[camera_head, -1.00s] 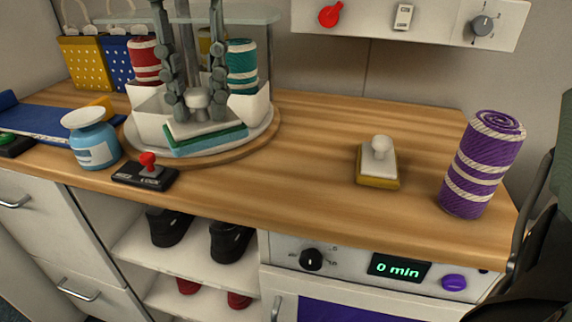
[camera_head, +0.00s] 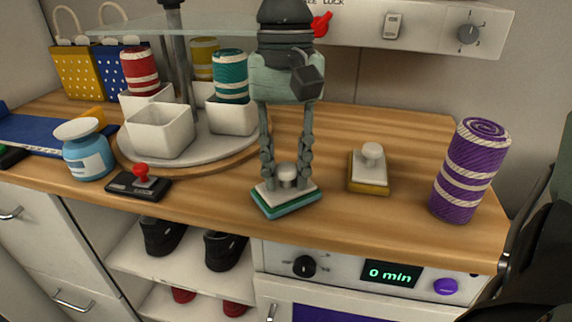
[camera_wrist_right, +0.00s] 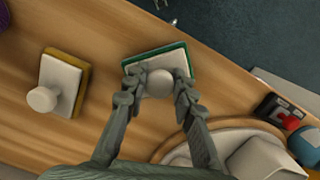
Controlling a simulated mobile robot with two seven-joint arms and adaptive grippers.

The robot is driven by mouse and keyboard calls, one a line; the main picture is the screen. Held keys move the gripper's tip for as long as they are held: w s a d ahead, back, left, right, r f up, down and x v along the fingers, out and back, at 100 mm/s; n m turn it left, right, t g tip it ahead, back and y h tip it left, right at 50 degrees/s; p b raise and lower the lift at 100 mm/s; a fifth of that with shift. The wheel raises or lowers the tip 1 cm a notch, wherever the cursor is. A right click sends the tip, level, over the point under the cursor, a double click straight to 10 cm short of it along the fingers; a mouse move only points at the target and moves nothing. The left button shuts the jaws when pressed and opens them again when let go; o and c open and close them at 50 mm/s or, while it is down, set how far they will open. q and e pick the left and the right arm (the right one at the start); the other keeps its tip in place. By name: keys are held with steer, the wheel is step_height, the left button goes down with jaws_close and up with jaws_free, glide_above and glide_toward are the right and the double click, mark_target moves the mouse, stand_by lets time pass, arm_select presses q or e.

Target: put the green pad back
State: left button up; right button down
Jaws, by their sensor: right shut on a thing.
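The green pad (camera_head: 285,205) has a white top and a pale round knob. My right gripper (camera_head: 287,178) is shut on that knob and holds the pad level near the counter's front edge. I cannot tell whether its underside touches the wood. In the right wrist view the pad (camera_wrist_right: 158,58) sits at the fingertips of my right gripper (camera_wrist_right: 158,85), with the counter edge just beyond. A similar yellow pad (camera_head: 369,170) with a white knob stands on the counter to the right. My left gripper is not in view.
The round turntable (camera_head: 190,148) at left carries white bins and rolled towels, with a glass shelf above. A purple roll (camera_head: 466,170) stands at right. A red-knobbed joystick (camera_head: 139,183) and a blue jar (camera_head: 88,155) stand front left. Wood between the pads is clear.

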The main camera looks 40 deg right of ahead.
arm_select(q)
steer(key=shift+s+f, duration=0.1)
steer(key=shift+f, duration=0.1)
arm_select(e)
steer(key=shift+f, duration=0.1)
steer(key=c, duration=1.3)
jaws_free()
steer(key=shift+o, duration=0.2)
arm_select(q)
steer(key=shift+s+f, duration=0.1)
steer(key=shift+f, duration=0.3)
arm_select(e)
step_height(320, 180, up, 12)
steer(key=w, duration=0.1)
steer(key=shift+d, duration=0.35)
